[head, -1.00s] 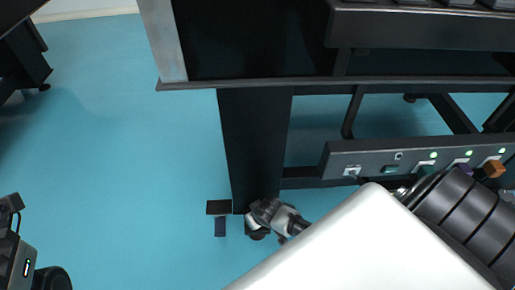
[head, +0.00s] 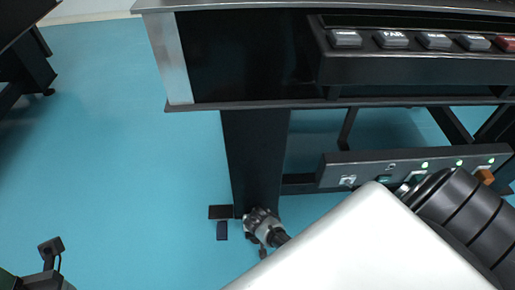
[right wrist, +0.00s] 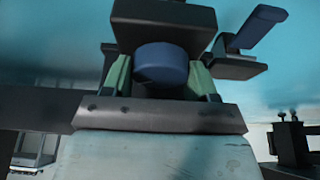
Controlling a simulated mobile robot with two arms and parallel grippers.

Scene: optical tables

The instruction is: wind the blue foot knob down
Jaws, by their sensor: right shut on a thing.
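The blue foot knob (right wrist: 161,63) is a short round cylinder under a black block, seen in the right wrist view. My right gripper (right wrist: 160,84) has its two green fingers on either side of it and is shut on it. In the head view my right gripper (head: 262,222) is at the bottom of the black table leg (head: 254,155) and hides the knob there.
A dark blue pedal (right wrist: 256,27) on a black bracket sticks out beside the knob; it also shows in the head view (head: 222,231). A grey strip with sockets and green lights (head: 405,166) runs right of the leg. Blue floor (head: 120,170) is clear to the left.

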